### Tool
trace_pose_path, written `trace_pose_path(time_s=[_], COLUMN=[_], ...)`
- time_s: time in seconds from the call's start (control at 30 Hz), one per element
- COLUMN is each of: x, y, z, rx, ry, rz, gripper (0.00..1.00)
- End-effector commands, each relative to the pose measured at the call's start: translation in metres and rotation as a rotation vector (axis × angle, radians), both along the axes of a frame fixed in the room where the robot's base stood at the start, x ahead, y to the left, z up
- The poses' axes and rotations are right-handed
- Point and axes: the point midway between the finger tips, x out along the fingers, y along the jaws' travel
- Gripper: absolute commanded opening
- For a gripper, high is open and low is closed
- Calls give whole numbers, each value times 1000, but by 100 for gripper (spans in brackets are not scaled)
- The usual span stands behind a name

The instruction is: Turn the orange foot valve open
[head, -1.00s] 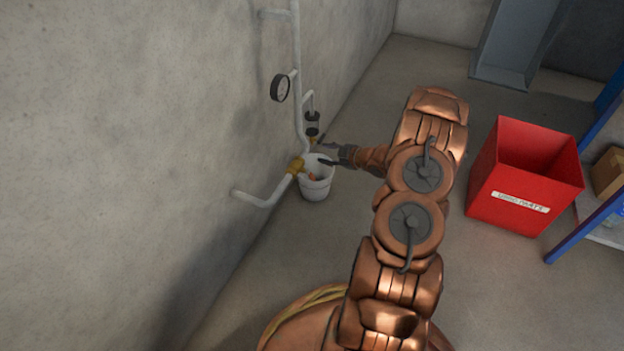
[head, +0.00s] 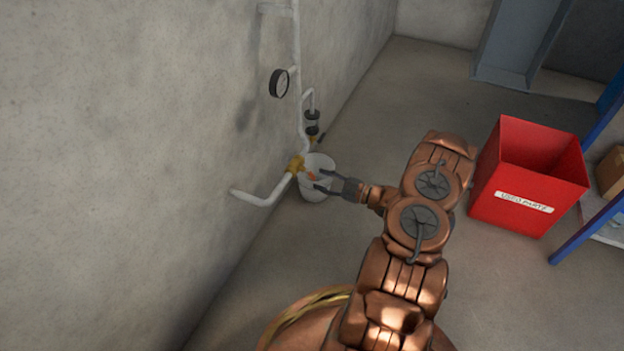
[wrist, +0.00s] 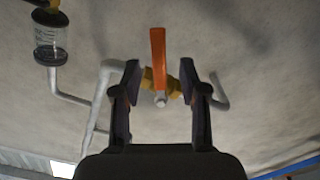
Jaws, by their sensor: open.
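The orange foot valve shows in the wrist view as a flat orange lever (wrist: 158,58) on a yellow brass body (wrist: 173,88) in the white pipe. In the head view the brass body (head: 296,164) sits low on the wall pipe, with a bit of the orange lever (head: 311,175) beside it. My gripper (head: 318,181) is open in front of the valve, over the white bucket. In the wrist view the open fingers of my gripper (wrist: 160,80) stand on either side of the lever, with gaps to both. I cannot tell whether the lever is between the fingertips in depth.
A white bucket (head: 317,190) stands below the valve. A gauge (head: 279,83) and a clear filter bowl (head: 312,118) are on the white piping above; the bowl also shows in the wrist view (wrist: 50,43). A red bin (head: 520,190) stands at right.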

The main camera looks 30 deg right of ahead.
Motion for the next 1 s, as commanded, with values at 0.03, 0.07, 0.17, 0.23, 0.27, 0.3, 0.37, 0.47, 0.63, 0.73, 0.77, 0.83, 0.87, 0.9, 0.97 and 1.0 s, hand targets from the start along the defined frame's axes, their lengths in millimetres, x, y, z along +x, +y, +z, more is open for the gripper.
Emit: trace_pose_path(time_s=[0.03,0.07,0.17,0.23,0.27,0.3,0.37,0.47,0.63,0.73,0.77,0.83,0.87,0.9,0.97,1.0], x=[6,10,20,25,27,30,32,35,36,35,35,35,35,35,35,35], y=[5,7,12,15,16,17,19,20,21,21,21,21,21,21,21,21], z=[-3,-3,-2,-1,-1,0,0,0,1,1,1,1,1,1,1,1], rx=[-1,-1,-2,-3,-3,-3,-3,-3,-3,-3,-2,-2,-2,-2,-2,-2], ry=[-1,-1,-2,-2,-2,-2,-3,-2,-2,-2,-1,-1,-1,-1,0,0], rz=[4,4,1,1,1,1,0,0,0,0,0,0,0,0,0,0], gripper=[43,43,43,43,43,43,43,43,43,43,41,33,30,26,20,16])
